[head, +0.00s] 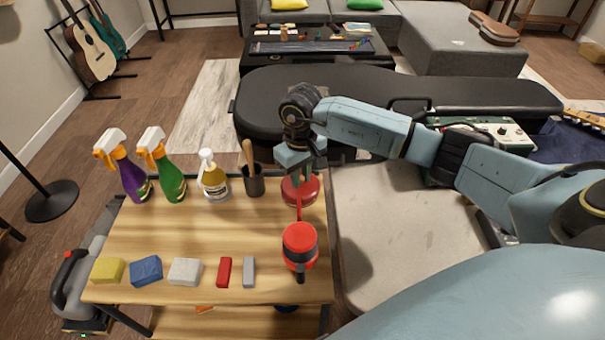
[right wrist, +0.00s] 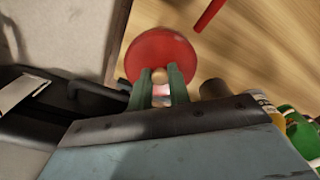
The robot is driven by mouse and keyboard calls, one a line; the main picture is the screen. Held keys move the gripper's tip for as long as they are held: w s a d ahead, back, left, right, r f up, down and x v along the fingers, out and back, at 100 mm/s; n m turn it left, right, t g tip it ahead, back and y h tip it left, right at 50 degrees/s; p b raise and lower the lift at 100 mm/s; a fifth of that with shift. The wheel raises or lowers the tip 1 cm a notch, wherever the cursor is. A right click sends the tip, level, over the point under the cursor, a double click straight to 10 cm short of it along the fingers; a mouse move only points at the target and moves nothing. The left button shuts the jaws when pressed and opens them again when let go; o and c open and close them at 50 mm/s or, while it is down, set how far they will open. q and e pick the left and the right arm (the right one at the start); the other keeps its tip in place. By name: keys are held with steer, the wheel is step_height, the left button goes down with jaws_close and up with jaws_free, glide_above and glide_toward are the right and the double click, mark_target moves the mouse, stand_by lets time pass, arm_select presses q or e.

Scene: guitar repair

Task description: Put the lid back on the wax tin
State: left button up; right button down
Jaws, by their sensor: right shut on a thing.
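My right gripper (head: 299,177) is at the far right corner of the table, pointing down over a round red thing (head: 300,192). In the right wrist view its two green fingers (right wrist: 160,82) stand on either side of a small tan knob at the red disc (right wrist: 160,52), which I take as the wax tin's lid. The fingers are shut on it. I cannot make out a separate open tin; whether the lid touches a tin below is hidden. My left gripper is not in view.
A red-topped tool (head: 299,238) with a black handle stands just in front. A dark cup (head: 253,182) with a wooden handle and several bottles (head: 214,178) stand to the left. Coloured blocks (head: 184,271) line the front. The middle of the wooden table (head: 190,232) is clear.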

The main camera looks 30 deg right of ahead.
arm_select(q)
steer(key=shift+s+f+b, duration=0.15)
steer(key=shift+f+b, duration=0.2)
arm_select(e)
steer(key=shift+a+f, duration=0.1)
steer(key=shift+f, duration=0.25)
steer(key=c, duration=1.2)
jaws_free()
steer(key=shift+c, duration=0.2)
steer(key=shift+o, duration=0.5)
steer(key=o, duration=0.4)
steer(key=shift+r, duration=0.1)
steer(key=shift+w+a+r+p, duration=0.1)
steer(key=shift+a+r+p, duration=0.1)
steer(key=shift+r+p, duration=0.6)
steer(key=shift+a+r+p, duration=0.15)
steer(key=shift+r+p, duration=0.2)
steer(key=shift+r, duration=0.8)
steer(key=shift+r+p, duration=1)
steer(key=shift+r, duration=0.85)
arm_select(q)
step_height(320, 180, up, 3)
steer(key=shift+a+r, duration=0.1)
